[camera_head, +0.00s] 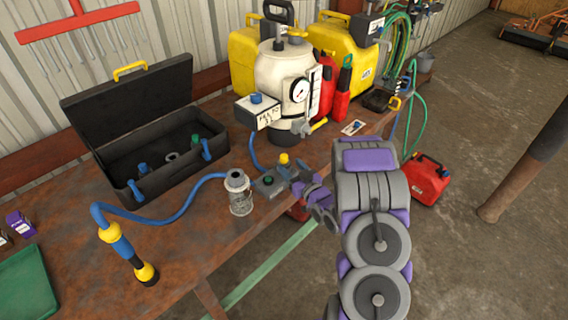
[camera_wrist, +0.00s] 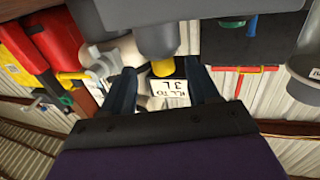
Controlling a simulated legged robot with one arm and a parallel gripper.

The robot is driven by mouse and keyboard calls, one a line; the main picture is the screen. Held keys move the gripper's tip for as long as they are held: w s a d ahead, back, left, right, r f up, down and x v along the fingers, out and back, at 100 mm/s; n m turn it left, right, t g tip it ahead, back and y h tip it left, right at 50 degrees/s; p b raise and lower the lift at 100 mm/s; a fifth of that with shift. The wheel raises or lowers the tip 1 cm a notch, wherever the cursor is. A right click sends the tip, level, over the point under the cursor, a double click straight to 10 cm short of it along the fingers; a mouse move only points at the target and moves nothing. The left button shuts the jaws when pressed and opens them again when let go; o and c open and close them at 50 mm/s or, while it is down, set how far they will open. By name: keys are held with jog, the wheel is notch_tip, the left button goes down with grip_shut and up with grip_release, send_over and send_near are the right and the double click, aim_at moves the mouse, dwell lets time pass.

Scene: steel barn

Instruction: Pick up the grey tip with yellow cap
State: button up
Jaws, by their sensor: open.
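The grey tip with the yellow cap (camera_head: 284,159) stands upright on a small grey holder (camera_head: 268,186) on the bench, right of the metal can. In the wrist view, which looks upside down, the yellow cap (camera_wrist: 163,68) shows below a grey cylindrical part between my two dark fingers. My gripper (camera_head: 304,190) is close to the holder on its right side, low over the bench edge. Its fingers are apart in the wrist view (camera_wrist: 164,88) with the cap beyond them. I cannot tell whether either finger touches the tip.
A grey can (camera_head: 238,194) with a blue hose (camera_head: 165,215) stands left of the holder. A cream pressure tank (camera_head: 283,80) with a white label box (camera_head: 258,111) stands behind. An open black case (camera_head: 150,150) is at left.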

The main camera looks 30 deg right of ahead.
aim_at(286, 161)
jog(key=shift+w+a+r+b, duration=0.15)
jog(key=shift+w+b, duration=0.25)
jog(key=shift+w, duration=0.95)
jog(key=shift+w+a+r+b, duration=0.1)
jog(key=shift+w+a+b, duration=0.2)
jog(key=shift+w, duration=1)
jog(key=shift+d, duration=0.15)
jog(key=shift+c, duration=0.2)
grip_shut()
